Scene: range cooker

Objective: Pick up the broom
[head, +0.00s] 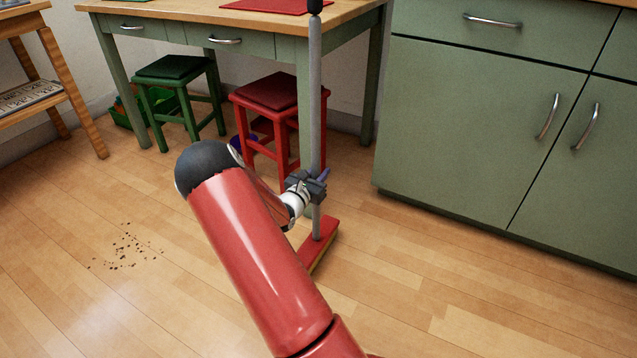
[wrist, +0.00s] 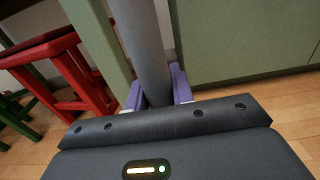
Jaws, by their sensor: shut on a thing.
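The broom (head: 315,95) stands upright, with a long grey handle, a black tip at the top and a red head at the floor. My gripper (head: 319,180) is shut on the lower part of the handle, a little above the red head. In the wrist view the grey handle (wrist: 146,50) runs up between the purple fingers of my gripper (wrist: 158,92). The broom's head is out of the wrist view. In the head view the head looks to be on or very near the floor; I cannot tell which.
A green-legged table (head: 280,22) stands just behind the broom. A red stool (head: 272,92) and a green stool (head: 175,68) are under it. Green cabinets (head: 470,120) are at the right. Dark crumbs (head: 125,248) lie on the open wooden floor at the left.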

